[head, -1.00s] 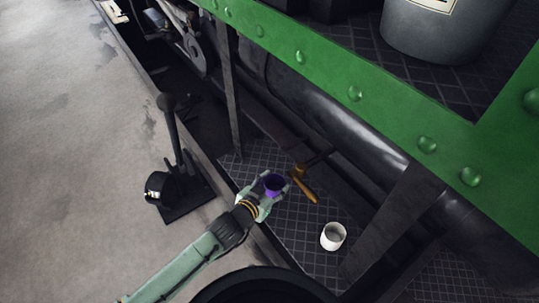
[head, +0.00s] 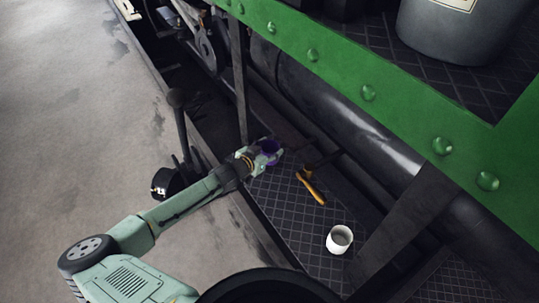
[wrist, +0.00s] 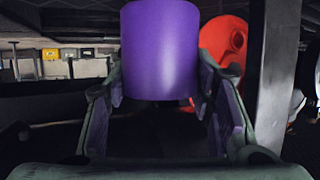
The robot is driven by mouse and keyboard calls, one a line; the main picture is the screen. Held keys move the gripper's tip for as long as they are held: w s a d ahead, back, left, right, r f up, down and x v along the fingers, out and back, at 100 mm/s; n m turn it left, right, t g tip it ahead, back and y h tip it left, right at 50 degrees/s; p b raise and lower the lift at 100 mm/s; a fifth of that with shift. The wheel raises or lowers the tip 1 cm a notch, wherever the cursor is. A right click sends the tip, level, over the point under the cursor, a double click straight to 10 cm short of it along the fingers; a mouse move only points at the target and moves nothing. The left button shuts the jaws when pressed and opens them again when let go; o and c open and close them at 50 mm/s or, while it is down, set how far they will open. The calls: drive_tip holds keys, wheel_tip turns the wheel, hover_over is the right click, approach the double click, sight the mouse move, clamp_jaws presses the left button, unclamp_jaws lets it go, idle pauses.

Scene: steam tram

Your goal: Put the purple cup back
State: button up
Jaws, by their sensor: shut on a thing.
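The purple cup (head: 269,146) is in my gripper (head: 268,155), over the far left part of the dark patterned plate, close to a dark upright post. In the wrist view the purple cup (wrist: 160,50) stands upright between the two fingers of my gripper (wrist: 160,105), which are shut on it. The top of the cup is cut off by the frame there. I cannot tell from these views whether the cup's base touches anything.
A white cup (head: 339,239) stands on the patterned plate (head: 283,203). A brass-coloured handle (head: 312,188) lies between it and my gripper. A dark post (head: 240,85) rises close beside my gripper. A black lever (head: 180,125) stands left. A red round part (wrist: 224,45) shows behind the cup.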

drive_tip(key=shift+f, duration=1.25)
drive_tip(key=shift+f, duration=0.15)
drive_tip(key=o, duration=1.3)
drive_tip(key=p+v, duration=0.1)
drive_tip(key=v, duration=1.1)
